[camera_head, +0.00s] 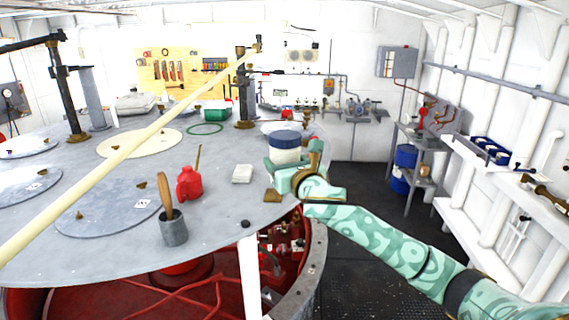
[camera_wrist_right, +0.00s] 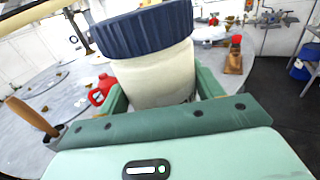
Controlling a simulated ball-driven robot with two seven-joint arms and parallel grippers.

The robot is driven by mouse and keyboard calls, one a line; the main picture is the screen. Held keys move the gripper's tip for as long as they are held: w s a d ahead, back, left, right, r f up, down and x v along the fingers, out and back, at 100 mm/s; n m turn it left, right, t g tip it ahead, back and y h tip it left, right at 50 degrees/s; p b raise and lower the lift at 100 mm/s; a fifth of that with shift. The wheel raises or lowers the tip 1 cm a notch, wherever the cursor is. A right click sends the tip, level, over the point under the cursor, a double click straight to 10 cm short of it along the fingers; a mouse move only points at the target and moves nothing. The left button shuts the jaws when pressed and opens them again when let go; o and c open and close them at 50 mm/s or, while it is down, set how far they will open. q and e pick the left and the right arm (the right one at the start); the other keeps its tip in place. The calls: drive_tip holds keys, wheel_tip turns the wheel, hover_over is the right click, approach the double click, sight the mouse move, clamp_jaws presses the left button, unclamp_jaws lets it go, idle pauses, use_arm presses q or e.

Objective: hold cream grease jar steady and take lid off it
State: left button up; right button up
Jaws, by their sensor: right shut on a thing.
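The cream grease jar (camera_head: 285,155) is near the right edge of the round grey table, with its dark blue ribbed lid (camera_head: 285,139) on top. My right gripper (camera_head: 284,163) is shut around the jar's body below the lid. In the right wrist view the cream jar body (camera_wrist_right: 155,78) sits between the two green fingers, slightly tilted in the picture, and the blue lid (camera_wrist_right: 142,32) is above them, clear of the fingers. The jar's base is hidden by the gripper, so I cannot tell whether it touches the table. My left gripper is not in view.
On the table (camera_head: 120,258) are a red oil can (camera_head: 189,184), a grey cup (camera_head: 173,229) with a wooden-handled tool, a white block (camera_head: 242,173) and a green ring (camera_head: 205,128). A long cream pole (camera_head: 120,148) crosses the view. Open floor lies right of the table.

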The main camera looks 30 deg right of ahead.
sight(284, 159)
drive_tip(key=shift+s+r, duration=0.1)
drive_tip(key=c, duration=0.3)
drive_tip(key=shift+c, duration=0.2)
drive_tip(key=shift+r, duration=0.15)
drive_tip(key=shift+s+a+r, duration=0.25)
drive_tip(key=shift+a+r, duration=0.2)
drive_tip(key=shift+r, duration=0.05)
drive_tip(key=shift+s+a+r, duration=0.2)
drive_tip(key=shift+a+r, duration=0.25)
drive_tip(key=shift+r, duration=0.05)
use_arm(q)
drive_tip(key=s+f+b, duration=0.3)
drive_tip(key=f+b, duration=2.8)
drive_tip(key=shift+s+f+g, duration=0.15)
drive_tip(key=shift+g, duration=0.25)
use_arm(e)
drive_tip(key=s+a+f+y, duration=0.1)
drive_tip(key=s+a+f, duration=0.3)
drive_tip(key=f, duration=1.1)
drive_tip(key=s+a+f+n+y, duration=0.1)
drive_tip(key=s+a+f, duration=0.4)
drive_tip(key=f, duration=0.9)
drive_tip(key=s+a+f+n+y, duration=0.1)
drive_tip(key=s+a+f, duration=0.4)
drive_tip(key=f, duration=1)
drive_tip(key=shift+s+a+f, duration=0.15)
drive_tip(key=shift+s+f, duration=0.15)
drive_tip(key=shift+s, duration=0.15)
